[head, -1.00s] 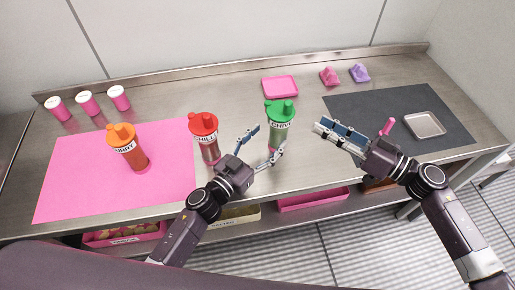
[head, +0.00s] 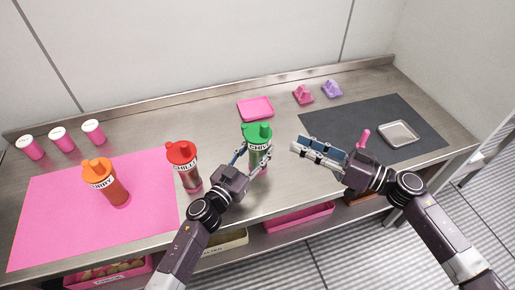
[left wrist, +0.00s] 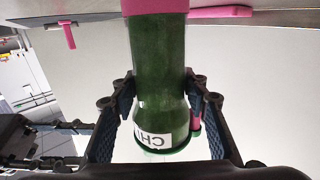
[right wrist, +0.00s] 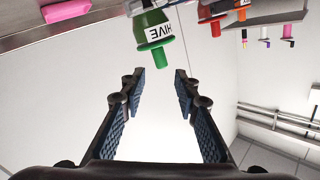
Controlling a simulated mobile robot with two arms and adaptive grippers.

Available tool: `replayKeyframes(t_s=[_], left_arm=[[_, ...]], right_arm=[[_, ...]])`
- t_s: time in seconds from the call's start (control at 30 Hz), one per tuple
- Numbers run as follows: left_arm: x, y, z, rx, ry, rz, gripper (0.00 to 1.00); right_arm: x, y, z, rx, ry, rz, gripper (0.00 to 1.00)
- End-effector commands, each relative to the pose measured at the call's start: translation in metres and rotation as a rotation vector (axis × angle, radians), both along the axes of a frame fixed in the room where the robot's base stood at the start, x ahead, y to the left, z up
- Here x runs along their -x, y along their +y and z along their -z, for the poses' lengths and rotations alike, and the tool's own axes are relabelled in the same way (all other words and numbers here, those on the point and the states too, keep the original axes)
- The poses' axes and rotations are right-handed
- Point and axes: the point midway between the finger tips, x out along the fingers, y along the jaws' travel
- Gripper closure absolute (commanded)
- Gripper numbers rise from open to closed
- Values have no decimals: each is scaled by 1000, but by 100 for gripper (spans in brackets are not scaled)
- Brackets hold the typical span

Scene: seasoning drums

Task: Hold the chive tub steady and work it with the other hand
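The chive tub (head: 259,153) is a clear tub of green flakes with a green spouted lid, upright near the middle of the counter. My left gripper (head: 251,158) has its fingers on both sides of the tub. In the left wrist view the pads touch the green body (left wrist: 160,85), above the "CH" label as pictured. My right gripper (head: 303,143) is open and empty to the right of the tub, above the counter. In the right wrist view the tub's lid and spout (right wrist: 153,55) show beyond the open fingertips, apart from them.
A red-lidded chilli tub (head: 187,168) stands close left of my left gripper. An orange-lidded curry tub (head: 107,184) stands on a pink mat (head: 55,215). A pink tray (head: 255,108) lies behind the chive tub. A dark mat (head: 350,122) with a metal tray (head: 398,132) is at right.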

Motion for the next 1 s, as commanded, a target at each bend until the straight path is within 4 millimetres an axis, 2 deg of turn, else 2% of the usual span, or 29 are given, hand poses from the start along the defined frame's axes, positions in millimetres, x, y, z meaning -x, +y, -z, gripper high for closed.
replayKeyframes(t_s=[0.03,0.27,0.4,0.53,0.8,1.0], left_arm=[[0,0,0,0,0,0,67],[0,0,0,-1,1,0,92],[0,0,0,-1,1,0,92],[0,0,0,-1,1,0,92],[0,0,0,0,0,0,92],[0,0,0,-1,1,-1,92]], right_arm=[[0,0,0,0,0,0,71],[0,0,0,0,0,0,71],[0,3,1,-10,14,-10,86],[0,15,4,-57,86,-58,100],[-2,44,18,-218,409,-222,100],[-12,41,25,-307,659,-287,100]])
